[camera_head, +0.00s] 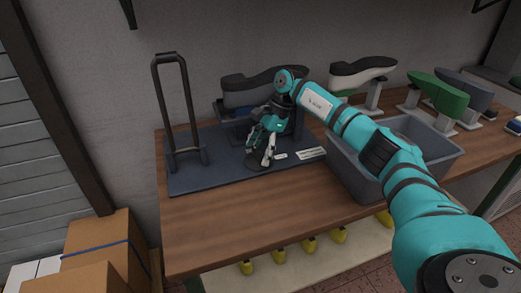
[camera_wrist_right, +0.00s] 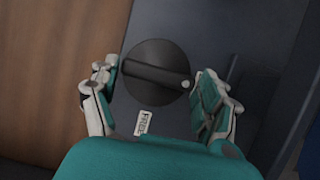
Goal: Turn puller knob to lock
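The puller (camera_head: 205,182) is a dark blue-grey base on the wooden table, with a tall black handle frame (camera_head: 190,105) at its left and a dark shoe last (camera_head: 248,90) at its back. Its knob (camera_wrist_right: 157,72) is a round black dial with a raised grip bar and a white dot at the bar's right end in the right wrist view. A small label (camera_wrist_right: 144,122) reading "FREE" lies below the knob. My right gripper (camera_head: 265,157) is over the knob, its fingers (camera_wrist_right: 157,95) apart on either side of it, with no clear contact. My left gripper is not in view.
A grey bin (camera_head: 440,162) stands right of the puller, under my right arm. Cardboard boxes (camera_head: 105,245) are at lower left. The table's front left (camera_head: 215,235) is clear.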

